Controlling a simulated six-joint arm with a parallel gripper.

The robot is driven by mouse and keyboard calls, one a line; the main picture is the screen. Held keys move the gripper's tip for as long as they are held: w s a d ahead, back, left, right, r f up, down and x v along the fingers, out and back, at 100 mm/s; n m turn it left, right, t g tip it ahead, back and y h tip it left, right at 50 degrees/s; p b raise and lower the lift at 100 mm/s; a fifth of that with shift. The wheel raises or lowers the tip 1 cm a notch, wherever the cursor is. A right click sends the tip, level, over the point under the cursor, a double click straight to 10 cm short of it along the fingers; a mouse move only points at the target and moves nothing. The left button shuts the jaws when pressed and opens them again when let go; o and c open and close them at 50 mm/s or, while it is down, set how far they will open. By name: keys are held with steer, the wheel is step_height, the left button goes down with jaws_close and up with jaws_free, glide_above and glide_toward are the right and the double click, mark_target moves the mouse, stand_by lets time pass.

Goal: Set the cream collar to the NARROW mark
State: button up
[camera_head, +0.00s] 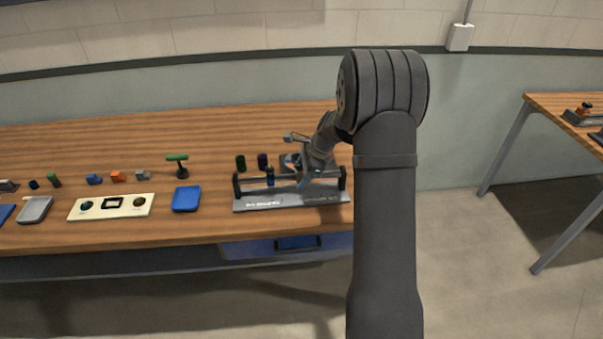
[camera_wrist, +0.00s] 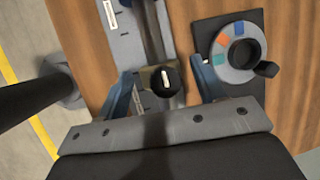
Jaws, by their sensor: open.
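A grey rail fixture (camera_head: 290,201) with two dark end posts and a rod stands near the table's front edge. White lettering on its base is too small to read. My gripper (camera_head: 304,180) is over the right half of the rod. In the wrist view my gripper (camera_wrist: 164,80) is open, one blue finger on each side of a dark round knob (camera_wrist: 164,82) with a white line. Under the knob is a dull yellowish block (camera_wrist: 148,76) on the rod, perhaps the cream collar; its colour is uncertain. A blue piece (camera_head: 270,176) sits on the rod further left.
A dial (camera_wrist: 239,49) with coloured segments and a black handle stands close beside the right finger. Dark green (camera_head: 241,163) and dark blue (camera_head: 262,161) cylinders stand behind the fixture. A blue pad (camera_head: 186,199) and a cream panel (camera_head: 111,206) lie to the left.

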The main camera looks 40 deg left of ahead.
jaws_close()
steer(key=shift+w+d, duration=1.05)
steer(key=shift+w, duration=0.05)
jaws_free()
steer(key=shift+r, duration=0.1)
steer(key=v, duration=1.7)
steer(key=shift+s+d, duration=0.1)
steer(key=shift+d, duration=0.05)
